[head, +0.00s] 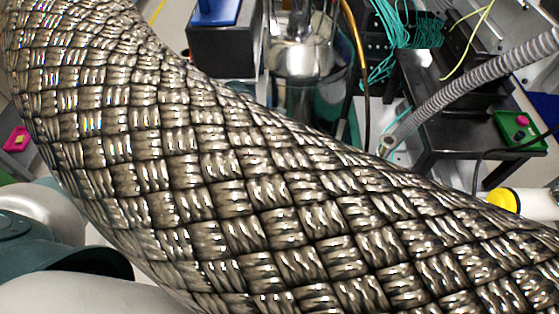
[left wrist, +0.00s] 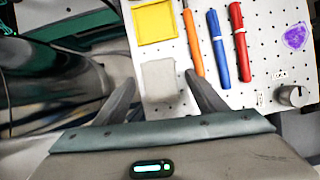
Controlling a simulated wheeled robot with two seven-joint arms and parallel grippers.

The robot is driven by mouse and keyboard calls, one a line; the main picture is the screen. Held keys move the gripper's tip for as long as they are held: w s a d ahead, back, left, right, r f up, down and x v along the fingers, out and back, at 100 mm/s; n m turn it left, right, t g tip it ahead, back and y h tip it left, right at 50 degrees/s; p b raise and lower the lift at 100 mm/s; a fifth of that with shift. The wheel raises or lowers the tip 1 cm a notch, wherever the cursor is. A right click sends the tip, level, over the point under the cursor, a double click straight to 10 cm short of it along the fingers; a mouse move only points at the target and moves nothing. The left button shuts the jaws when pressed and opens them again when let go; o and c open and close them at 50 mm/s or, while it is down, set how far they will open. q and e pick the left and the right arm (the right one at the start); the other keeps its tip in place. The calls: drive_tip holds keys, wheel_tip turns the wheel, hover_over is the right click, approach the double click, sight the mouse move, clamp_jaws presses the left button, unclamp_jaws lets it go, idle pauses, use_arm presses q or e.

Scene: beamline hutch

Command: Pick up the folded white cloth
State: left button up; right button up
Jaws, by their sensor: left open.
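The folded white cloth (left wrist: 158,88) looks like a small pale grey-white square in the left wrist view. It lies flat on a white perforated board (left wrist: 278,70), just below a yellow square tray (left wrist: 155,22). My left gripper (left wrist: 160,78) is open, with one finger on each side of the cloth in the picture. Nothing is held between the fingers. I cannot tell how high the fingertips are above the board. In the head view a thick braided metal hose hides the middle, and neither the cloth nor a gripper shows there. My right gripper is not in view.
Orange (left wrist: 193,40), blue (left wrist: 218,48) and red (left wrist: 239,42) pen-like tools lie right of the cloth. A purple item (left wrist: 296,36) and a metal cylinder (left wrist: 292,95) are farther right. The braided hose (head: 270,190) crosses the head view. A dark cylinder (left wrist: 60,80) stands left of the board.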

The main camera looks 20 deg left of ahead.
use_arm(q)
drive_tip(key=shift+c, duration=0.6)
drive_tip(key=c, duration=1)
drive_tip(key=shift+r, duration=0.2)
